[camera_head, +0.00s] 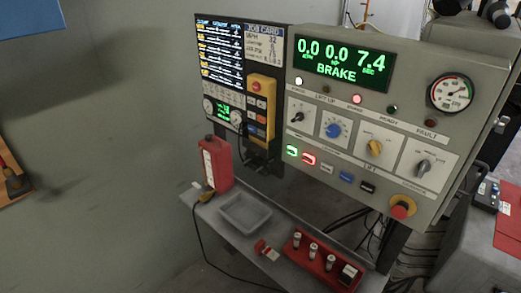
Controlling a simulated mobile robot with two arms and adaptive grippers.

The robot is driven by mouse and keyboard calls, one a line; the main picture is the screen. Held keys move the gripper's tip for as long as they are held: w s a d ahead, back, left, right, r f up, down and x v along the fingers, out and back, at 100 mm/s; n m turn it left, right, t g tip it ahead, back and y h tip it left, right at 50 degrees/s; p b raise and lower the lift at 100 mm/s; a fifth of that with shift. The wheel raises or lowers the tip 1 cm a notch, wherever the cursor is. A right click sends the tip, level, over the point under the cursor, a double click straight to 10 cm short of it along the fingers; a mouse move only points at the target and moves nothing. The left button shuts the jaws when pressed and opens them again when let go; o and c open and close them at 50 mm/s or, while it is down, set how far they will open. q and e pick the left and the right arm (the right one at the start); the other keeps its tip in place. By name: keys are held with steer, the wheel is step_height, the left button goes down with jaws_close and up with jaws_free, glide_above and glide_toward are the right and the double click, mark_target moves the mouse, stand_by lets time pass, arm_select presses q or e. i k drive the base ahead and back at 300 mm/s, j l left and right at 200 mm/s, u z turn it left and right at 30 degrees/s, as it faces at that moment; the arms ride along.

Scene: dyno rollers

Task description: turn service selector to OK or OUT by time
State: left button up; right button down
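A grey control panel (455,135) stands at the right. Its green display (343,63) reads 0.0, 0.0, 7.4 and BRAKE. Below it is a row of rotary knobs on white plates: a black knob (297,118), a blue knob (334,130), a yellow-orange knob (375,148) and a grey knob (424,167). The small labels are too blurred to tell surely which knob is the service selector or to read its positions. A job card (263,47) with small text is fixed to the dark board left of the panel. Neither of my grippers is in view.
A red emergency button (402,207) sits at the panel's lower right. A shelf (216,212) below carries a grey tray (245,211), a red container (216,163) and a red rack (325,264). A yellow pendant (262,85) hangs left of the panel. The space before the panel looks clear.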

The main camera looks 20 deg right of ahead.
mark_target(424, 166)
steer(key=z, duration=0.45)
steer(key=l+z, duration=0.1)
steer(key=z, duration=0.35)
steer(key=l+z, duration=0.1)
steer(key=z, duration=0.75)
